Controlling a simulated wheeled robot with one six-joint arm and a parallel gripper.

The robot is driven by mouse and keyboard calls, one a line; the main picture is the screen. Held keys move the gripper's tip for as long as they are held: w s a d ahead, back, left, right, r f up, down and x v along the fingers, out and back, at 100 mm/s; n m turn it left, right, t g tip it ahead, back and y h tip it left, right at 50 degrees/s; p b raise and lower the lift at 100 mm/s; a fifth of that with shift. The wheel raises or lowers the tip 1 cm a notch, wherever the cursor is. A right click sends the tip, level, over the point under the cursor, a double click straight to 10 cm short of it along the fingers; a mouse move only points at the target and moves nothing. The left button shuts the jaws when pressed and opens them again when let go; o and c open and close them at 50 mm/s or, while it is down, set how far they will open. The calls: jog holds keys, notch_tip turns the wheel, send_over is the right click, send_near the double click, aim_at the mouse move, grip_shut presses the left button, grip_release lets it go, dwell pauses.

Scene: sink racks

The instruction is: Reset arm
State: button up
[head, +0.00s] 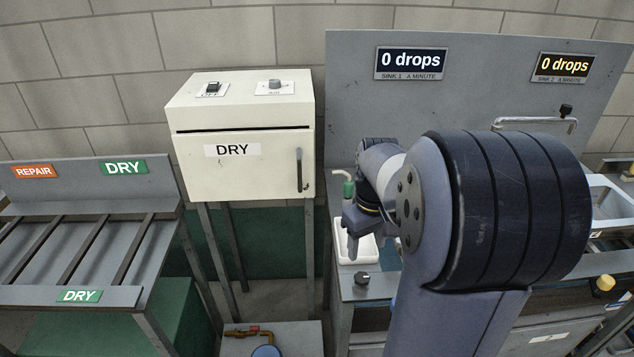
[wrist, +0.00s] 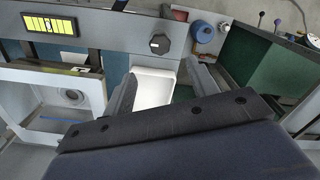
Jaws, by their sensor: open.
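My gripper (head: 358,222) hangs over the left part of the sink bench, pointing down, partly hidden behind my arm in the head view. In the wrist view my gripper (wrist: 163,90) has its two fingers spread apart with nothing between them in its grip. A white basin or tray (head: 347,252) lies below the gripper; it also shows between the fingers in the wrist view (wrist: 153,88). I cannot tell the exact height of the fingers above it.
A cream DRY cabinet (head: 245,178) on legs stands left of the bench. A slatted rack (head: 125,240) with DRY and REPAIR labels is at far left. A black knob (head: 362,278) sits on the bench front. Two "0 drops" signs (head: 411,62) hang on the grey back panel.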

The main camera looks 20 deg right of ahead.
aim_at(362, 276)
notch_tip(362, 276, down, 10)
jog(key=shift+f, duration=0.1)
dwell(0.6)
